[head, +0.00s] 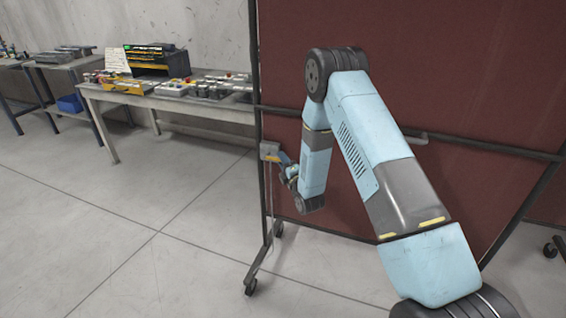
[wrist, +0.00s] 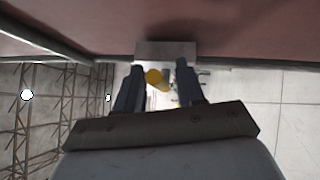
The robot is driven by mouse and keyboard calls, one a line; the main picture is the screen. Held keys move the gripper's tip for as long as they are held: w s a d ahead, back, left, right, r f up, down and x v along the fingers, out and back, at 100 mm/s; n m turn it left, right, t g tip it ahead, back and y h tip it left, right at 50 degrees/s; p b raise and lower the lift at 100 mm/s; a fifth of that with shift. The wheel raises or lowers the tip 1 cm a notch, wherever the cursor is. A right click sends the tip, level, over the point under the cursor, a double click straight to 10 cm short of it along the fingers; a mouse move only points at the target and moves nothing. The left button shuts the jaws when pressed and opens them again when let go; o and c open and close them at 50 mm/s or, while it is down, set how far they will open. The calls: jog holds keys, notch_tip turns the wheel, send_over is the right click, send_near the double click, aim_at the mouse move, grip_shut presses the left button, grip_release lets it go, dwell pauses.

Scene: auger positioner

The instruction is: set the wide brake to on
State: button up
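A small grey box (head: 270,150) is fixed at the left edge of the red panel, with a cable hanging below it. It carries a yellow part, seen in the wrist view as a yellow knob or lever (wrist: 156,78) below the grey box face (wrist: 165,50). I take it for the wide brake, but no label is readable. My gripper (wrist: 160,68) is open, its two dark fingers apart, with the yellow part between them in the picture. I cannot tell whether they touch it. In the head view my gripper (head: 284,160) is right beside the box and partly hides it.
The red panel (head: 460,80) on a wheeled dark frame stands close behind my arm. A workbench (head: 190,105) with several devices stands at the back left, and another table (head: 62,66) beyond it. The floor (head: 110,215) at the left is clear.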

jog(key=shift+w, duration=0.15)
grip_shut()
dwell(0.4)
